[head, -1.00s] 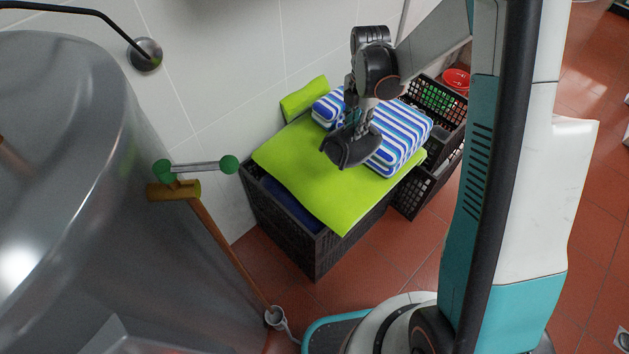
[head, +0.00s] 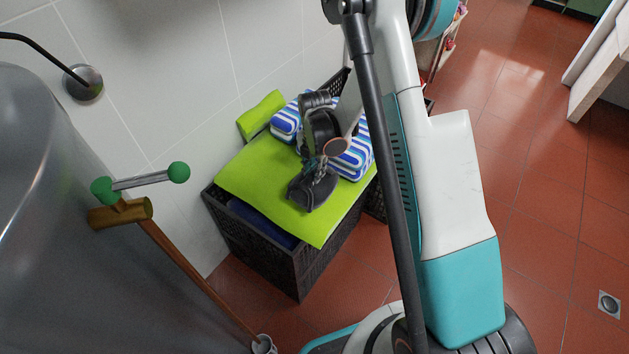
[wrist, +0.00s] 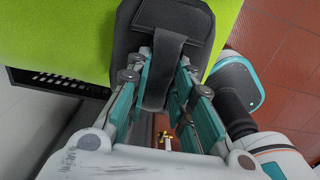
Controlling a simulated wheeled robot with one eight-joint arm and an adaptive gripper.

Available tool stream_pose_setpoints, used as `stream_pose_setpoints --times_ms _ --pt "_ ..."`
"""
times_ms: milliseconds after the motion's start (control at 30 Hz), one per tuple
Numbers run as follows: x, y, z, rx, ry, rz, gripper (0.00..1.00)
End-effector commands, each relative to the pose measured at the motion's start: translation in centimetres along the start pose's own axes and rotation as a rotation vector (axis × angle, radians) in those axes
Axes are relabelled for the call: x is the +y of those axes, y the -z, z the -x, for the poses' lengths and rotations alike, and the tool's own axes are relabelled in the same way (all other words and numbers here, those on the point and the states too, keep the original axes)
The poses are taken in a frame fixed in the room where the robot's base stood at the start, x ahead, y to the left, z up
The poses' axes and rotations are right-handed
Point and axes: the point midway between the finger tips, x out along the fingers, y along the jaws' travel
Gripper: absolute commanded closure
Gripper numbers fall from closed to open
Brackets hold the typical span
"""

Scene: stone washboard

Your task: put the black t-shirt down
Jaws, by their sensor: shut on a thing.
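The black t-shirt (head: 310,192) is a small folded dark bundle. It is over the green cloth (head: 255,180) on top of a dark crate, in front of the blue-and-white striped cloth. My gripper (head: 319,170) is shut on it from above. In the wrist view, my gripper (wrist: 165,82) has its fingers on either side of the black t-shirt (wrist: 172,25), whose folded layers and a hanging strip show. The green cloth (wrist: 60,35) fills the upper left there. I cannot tell whether the t-shirt touches the green cloth.
The dark crate (head: 292,268) stands against the tiled wall with blue cloth inside. The striped cloth (head: 285,122) and a green roll (head: 262,114) lie at the back. A large metal tank (head: 40,220) with a green-knobbed handle (head: 145,180) is at left. Red floor is open at right.

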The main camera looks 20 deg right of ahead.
Motion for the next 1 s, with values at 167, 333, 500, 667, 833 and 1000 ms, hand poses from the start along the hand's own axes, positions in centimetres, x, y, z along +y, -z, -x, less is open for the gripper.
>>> stream_pose_setpoints --times_ms 167,333,500,667,833,1000 --pt "0.0 0.0 -1.5 0.000 0.000 0.000 1.00" --pt "0.0 0.0 -4.0 0.000 0.000 0.000 1.00" --pt "0.0 0.0 -4.3 0.000 0.000 0.000 1.00" --pt "0.0 0.0 -4.4 0.000 0.000 0.000 1.00" --pt "0.0 0.0 -4.6 0.000 0.000 0.000 0.68" --pt "0.0 0.0 -4.6 0.000 0.000 0.000 0.59"
